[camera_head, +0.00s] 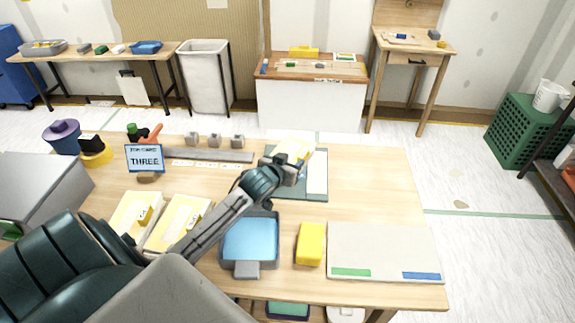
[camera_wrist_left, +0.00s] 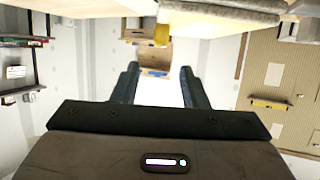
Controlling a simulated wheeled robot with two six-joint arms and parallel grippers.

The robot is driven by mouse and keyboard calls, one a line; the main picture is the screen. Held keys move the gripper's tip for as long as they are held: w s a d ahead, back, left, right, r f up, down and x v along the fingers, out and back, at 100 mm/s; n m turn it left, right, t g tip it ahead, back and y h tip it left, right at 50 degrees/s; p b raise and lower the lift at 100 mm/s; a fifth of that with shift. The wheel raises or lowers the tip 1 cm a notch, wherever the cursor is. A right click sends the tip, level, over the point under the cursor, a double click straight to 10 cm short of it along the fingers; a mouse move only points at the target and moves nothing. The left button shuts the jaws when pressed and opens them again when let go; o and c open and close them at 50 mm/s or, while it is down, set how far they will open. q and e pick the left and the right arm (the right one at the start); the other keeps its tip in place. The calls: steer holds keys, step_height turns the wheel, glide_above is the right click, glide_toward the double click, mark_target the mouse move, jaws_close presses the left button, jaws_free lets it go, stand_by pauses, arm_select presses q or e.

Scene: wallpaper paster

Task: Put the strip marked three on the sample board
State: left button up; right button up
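A cream strip with yellow on it (camera_head: 293,150) is at the dark sample board (camera_head: 312,196), partly hidden by my left gripper (camera_head: 290,167). I cannot tell if it lies flat there, and its number is not readable. A pale strip (camera_head: 317,172) lies along the board's right side. In the left wrist view a cream slab (camera_wrist_left: 220,14) and a yellow tab (camera_wrist_left: 162,35) are beyond the fingertips. My left gripper (camera_wrist_left: 158,78) is open, with nothing seen between its fingers. Two cream strips with yellow tabs (camera_head: 133,210) (camera_head: 176,222) lie at left. My right gripper is not seen.
A job card reading THREE (camera_head: 145,159) stands at the table's back left. A blue tray (camera_head: 250,240), a yellow block (camera_head: 311,243) and a pale panel (camera_head: 384,250) lie along the front. Grey blocks (camera_head: 214,140) stand at the back. The table's right side is clear.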

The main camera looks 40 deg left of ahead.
arm_select(q)
steer(key=shift+v, duration=1.2)
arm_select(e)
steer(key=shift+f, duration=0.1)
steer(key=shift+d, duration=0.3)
